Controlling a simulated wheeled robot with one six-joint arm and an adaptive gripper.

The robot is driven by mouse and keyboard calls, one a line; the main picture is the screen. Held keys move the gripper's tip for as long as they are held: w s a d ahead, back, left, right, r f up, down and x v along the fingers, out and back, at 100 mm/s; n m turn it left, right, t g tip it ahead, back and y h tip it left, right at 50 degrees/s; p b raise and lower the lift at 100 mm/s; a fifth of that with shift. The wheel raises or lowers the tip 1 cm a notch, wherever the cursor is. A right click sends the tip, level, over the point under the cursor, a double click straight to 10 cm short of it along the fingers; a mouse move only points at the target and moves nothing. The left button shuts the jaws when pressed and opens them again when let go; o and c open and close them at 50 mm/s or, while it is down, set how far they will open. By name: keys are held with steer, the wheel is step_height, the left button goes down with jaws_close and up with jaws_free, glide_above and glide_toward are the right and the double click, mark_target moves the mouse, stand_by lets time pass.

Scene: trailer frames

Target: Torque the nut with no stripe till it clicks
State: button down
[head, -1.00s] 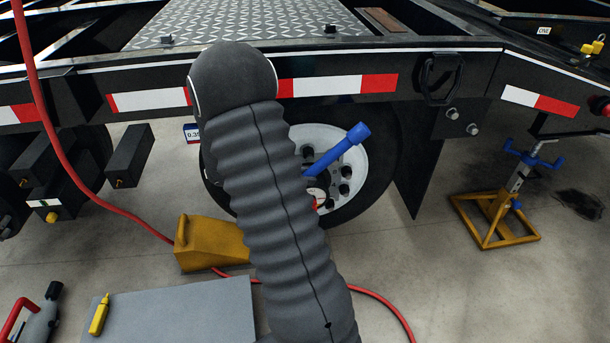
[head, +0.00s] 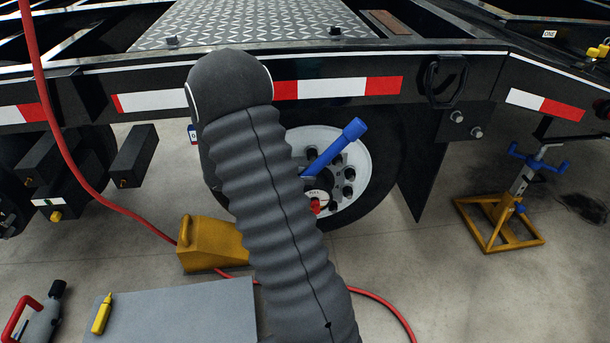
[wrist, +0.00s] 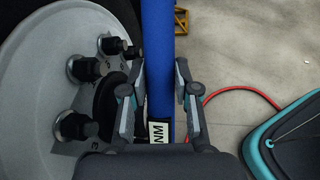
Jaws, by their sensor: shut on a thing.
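A blue torque wrench (head: 338,147) slants across the wheel (head: 368,152) in the head view, its blue end up to the right. In the wrist view my gripper (wrist: 160,98) is shut on the blue wrench (wrist: 159,45), one finger on each side, above a label reading NM. Several dark wheel nuts (wrist: 88,68) stand on the pale wheel (wrist: 35,90) left of the wrench. Nuts (head: 349,173) also show in the head view. I cannot make out any stripe, or which nut the wrench is on. My arm hides the gripper in the head view.
A yellow wheel chock (head: 208,245) stands left of the tire. A red hose (head: 105,212) runs down the left and along the floor. A yellow jack stand (head: 500,222) is at the right. A grey surface (head: 190,312) lies in front. The trailer frame (head: 420,78) overhangs the wheel.

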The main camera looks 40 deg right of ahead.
steer(key=shift+s+a, duration=0.15)
steer(key=shift+s, duration=0.05)
steer(key=shift+s+a, duration=0.2)
steer(key=shift+s, duration=0.05)
steer(key=shift+s+a, duration=0.6)
steer(key=shift+s, duration=0.3)
steer(key=shift+s+a, duration=0.55)
steer(key=shift+s, duration=0.35)
stand_by(0.7)
